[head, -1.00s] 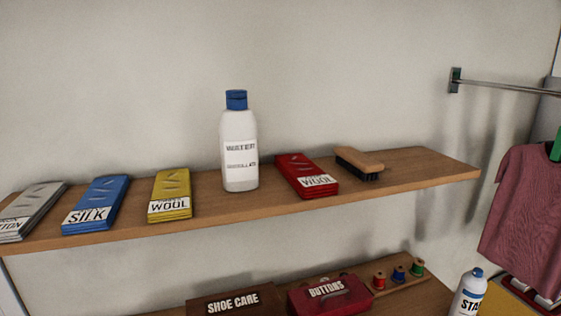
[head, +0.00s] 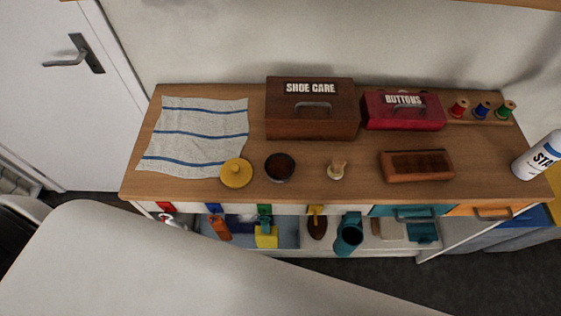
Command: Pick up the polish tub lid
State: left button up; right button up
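A round yellow lid with a small knob (head: 236,173) lies on the wooden counter, at the lower right corner of a striped cloth. It seems to overlap the cloth's edge. An open round tub with dark contents (head: 280,167) stands just to its right, apart from it. Neither of my grippers shows in the head view. A large pale surface, likely part of my own body, fills the bottom of the picture.
The striped cloth (head: 195,135) covers the counter's left part. A shoe care box (head: 310,125) and a red buttons box (head: 403,115) stand at the back. Bare counter (head: 225,194) lies in front of the lid.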

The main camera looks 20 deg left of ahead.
aim_at(235, 173)
jog(key=u, duration=1.05)
jog(key=k, duration=0.35)
jog(key=k+z, duration=0.1)
jog(key=z, duration=0.35)
jog(key=k+z, duration=0.1)
jog(key=z, duration=0.35)
jog(key=k+l+z, duration=0.1)
jog(key=z, duration=0.35)
jog(key=j+z, duration=0.15)
jog(key=j, duration=0.5)
jog(key=j+z, duration=0.15)
jog(key=j, duration=0.5)
jog(key=k+j+z, duration=0.15)
jog(key=j, duration=0.45)
jog(key=j+z, duration=0.15)
jog(key=j, duration=0.5)
jog(key=k, duration=0.05)
